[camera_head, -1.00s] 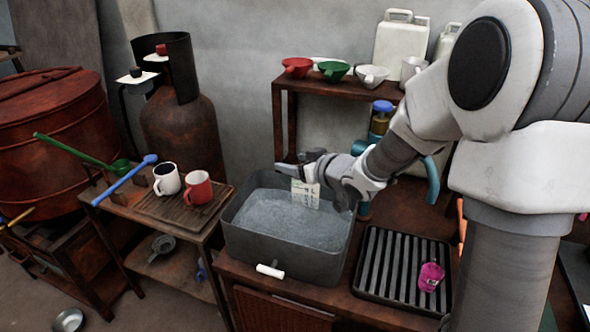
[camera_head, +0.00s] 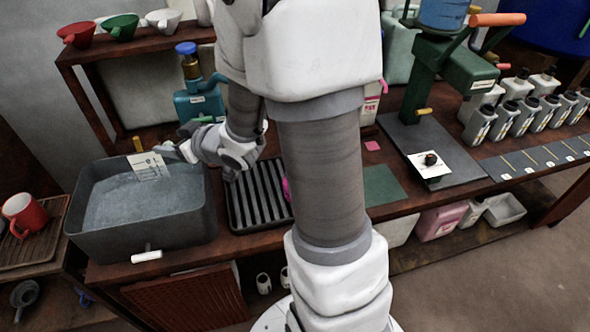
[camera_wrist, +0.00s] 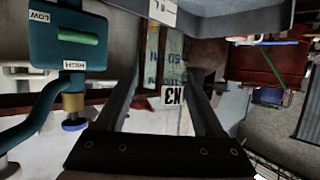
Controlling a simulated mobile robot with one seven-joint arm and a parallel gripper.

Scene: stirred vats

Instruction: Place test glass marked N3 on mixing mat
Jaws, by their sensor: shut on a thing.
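The glass marked N3 (camera_wrist: 168,68) stands between my fingers in the wrist view, clear-walled with printed marks and an N3 tag. My gripper (camera_wrist: 166,60) is shut on it. In the head view my gripper (camera_head: 178,150) is near the back right rim of the grey tub, and I cannot make out the glass there. A flat green mat (camera_head: 383,186) lies on the bench right of my arm, partly hidden by it. It may be the mixing mat; no label is readable.
The grey tub (camera_head: 78,222) with pale contents and a ribbed black tray (camera_head: 262,203) are near my gripper. A teal device (camera_head: 199,106) stands behind; it also shows in the wrist view (camera_wrist: 70,45). A green press (camera_head: 440,75) and several bottles (camera_head: 518,112) stand at right.

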